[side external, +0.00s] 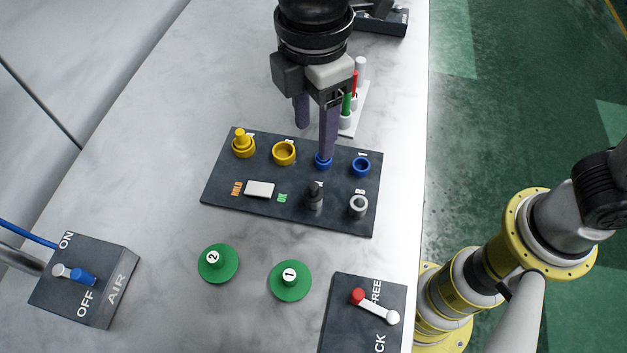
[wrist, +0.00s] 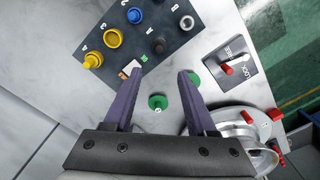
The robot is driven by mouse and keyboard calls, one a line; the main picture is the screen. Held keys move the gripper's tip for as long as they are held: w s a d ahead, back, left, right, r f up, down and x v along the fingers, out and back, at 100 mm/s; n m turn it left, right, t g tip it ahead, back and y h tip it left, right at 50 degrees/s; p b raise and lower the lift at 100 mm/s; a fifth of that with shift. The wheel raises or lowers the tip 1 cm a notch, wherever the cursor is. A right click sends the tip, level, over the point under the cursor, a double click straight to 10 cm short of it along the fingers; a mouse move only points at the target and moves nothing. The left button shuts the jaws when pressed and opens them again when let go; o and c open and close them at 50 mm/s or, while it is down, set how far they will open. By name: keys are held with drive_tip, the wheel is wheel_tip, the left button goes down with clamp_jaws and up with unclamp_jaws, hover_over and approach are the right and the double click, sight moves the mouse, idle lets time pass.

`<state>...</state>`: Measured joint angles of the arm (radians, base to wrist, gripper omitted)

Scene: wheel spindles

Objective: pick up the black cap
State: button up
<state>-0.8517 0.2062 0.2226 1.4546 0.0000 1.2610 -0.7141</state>
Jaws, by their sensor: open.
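The black cap (side external: 314,196) stands upright at the front row of the dark panel (side external: 222,180), beside a grey ring labelled B (side external: 358,206). In the wrist view the black cap (wrist: 158,46) is beyond the fingertips, toward the top of the picture. My gripper (side external: 315,142) has two purple fingers, spread apart with nothing between them. In the side view it hangs over the back part of the panel, and one finger overlaps a blue fitting (side external: 322,160). In the wrist view the open fingers (wrist: 161,73) also show empty.
Yellow fittings (side external: 243,145) and (side external: 284,153) and a blue ring (side external: 361,167) line the panel's back row. A white rack with red and green pins (side external: 352,110) stands behind. Green discs (side external: 218,263), an AIR switch box (side external: 85,285) and a red-knobbed lever box (side external: 365,310) lie in front.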

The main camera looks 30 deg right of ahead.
sight(314, 185)
wheel_tip(314, 185, down, 14)
drive_tip(key=shift+r, duration=0.15)
clamp_jaws()
idle(0.7)
